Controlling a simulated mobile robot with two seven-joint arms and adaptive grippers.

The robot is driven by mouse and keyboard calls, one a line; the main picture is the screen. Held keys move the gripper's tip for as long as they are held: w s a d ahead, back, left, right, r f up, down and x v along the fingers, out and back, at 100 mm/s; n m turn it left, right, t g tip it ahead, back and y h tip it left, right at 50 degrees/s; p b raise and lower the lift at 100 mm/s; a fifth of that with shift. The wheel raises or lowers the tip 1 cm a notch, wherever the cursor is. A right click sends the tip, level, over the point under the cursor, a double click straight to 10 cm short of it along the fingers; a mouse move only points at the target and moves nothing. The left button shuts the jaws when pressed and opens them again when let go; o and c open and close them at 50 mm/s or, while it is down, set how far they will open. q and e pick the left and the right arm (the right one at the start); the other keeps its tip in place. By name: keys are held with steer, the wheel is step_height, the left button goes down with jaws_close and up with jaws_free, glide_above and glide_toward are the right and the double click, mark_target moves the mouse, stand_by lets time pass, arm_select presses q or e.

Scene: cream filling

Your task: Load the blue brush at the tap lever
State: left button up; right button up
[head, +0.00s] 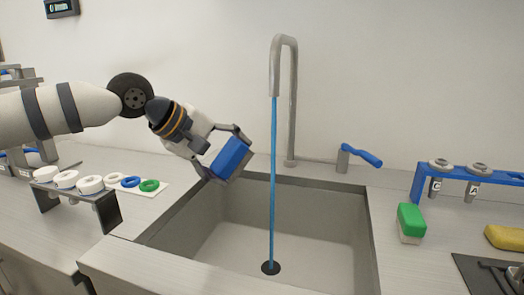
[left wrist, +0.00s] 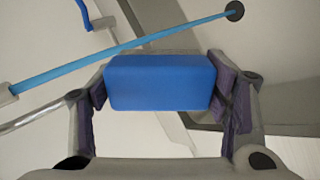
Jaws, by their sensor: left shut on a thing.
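A blue brush (head: 230,157) is held over the left back edge of the sink in the head view. My left gripper (head: 222,155) is shut on it. In the left wrist view the blue brush (left wrist: 160,82) sits between both fingers. The tap (head: 291,100) rises behind the sink, and a thin blue stream (head: 273,180) runs from its spout to the drain. The brush is to the left of the stream, apart from it. The tap lever (head: 360,154), with a blue handle, stands right of the tap. My right gripper is not in view.
The sink (head: 320,225) is otherwise empty. A green-topped brush (head: 411,220) and a yellow sponge (head: 505,237) lie on the right counter. A blue rack (head: 460,172) holds labelled pieces. A rack with white rings (head: 90,185) and a board with coloured rings (head: 150,186) stand at left.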

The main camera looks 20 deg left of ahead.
arm_select(q)
steer(key=p+v, duration=0.1)
steer(key=v, duration=0.4)
steer(key=shift+a, duration=0.1)
steer(key=shift+s+a+r, duration=0.3)
steer(key=shift+s+r, duration=0.05)
steer(key=shift+s, duration=0.1)
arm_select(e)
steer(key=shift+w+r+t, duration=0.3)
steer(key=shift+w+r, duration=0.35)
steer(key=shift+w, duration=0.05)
